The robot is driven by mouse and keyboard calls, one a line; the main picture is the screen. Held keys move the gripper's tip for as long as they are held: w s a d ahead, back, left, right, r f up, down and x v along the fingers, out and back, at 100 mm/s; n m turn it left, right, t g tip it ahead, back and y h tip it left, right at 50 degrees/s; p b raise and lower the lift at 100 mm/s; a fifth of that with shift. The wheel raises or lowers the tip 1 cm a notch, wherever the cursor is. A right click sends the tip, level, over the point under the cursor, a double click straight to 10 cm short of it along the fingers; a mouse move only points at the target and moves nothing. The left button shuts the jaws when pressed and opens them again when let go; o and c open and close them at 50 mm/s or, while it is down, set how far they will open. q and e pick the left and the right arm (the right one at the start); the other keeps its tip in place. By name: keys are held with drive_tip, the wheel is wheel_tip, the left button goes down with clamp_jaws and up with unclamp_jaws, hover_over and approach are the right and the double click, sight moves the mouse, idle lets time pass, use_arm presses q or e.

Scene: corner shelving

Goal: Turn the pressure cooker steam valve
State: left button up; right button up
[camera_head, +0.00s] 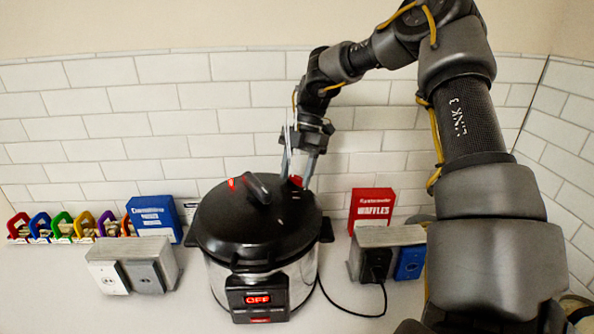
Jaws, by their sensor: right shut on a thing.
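The pressure cooker (235,228) stands on the counter against the tiled wall, with a black lid and a steel body. Its front panel (257,298) has a red display reading OFF. The steam valve (296,181) is a small red piece at the back right of the lid, partly hidden by my right gripper. My right gripper (297,178) points down from above and behind the lid, with its fingers on either side of the valve, shut on it. A black lid handle (257,188) rises left of the fingers. My left gripper is not in view.
A grey outlet box (375,242) with a plugged-in black cord (352,312) is right of the cooker. A red waffles box (371,207) stands behind it. Another outlet box (138,263), a blue box (155,217) and several coloured clips (62,224) are on the left.

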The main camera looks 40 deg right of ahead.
drive_tip(key=shift+s, duration=0.1)
drive_tip(key=o, duration=0.5)
drive_tip(key=shift+o, duration=1.4)
drive_tip(key=shift+s+d, duration=0.1)
drive_tip(key=shift+s, duration=0.1)
drive_tip(key=shift+w+d+r, duration=0.15)
drive_tip(key=shift+w+r, duration=0.15)
drive_tip(key=shift+r, duration=0.15)
drive_tip(key=p+v, duration=0.1)
drive_tip(key=v, duration=0.4)
drive_tip(key=p+v, duration=0.2)
drive_tip(key=v, duration=0.3)
drive_tip(key=shift+s, duration=0.25)
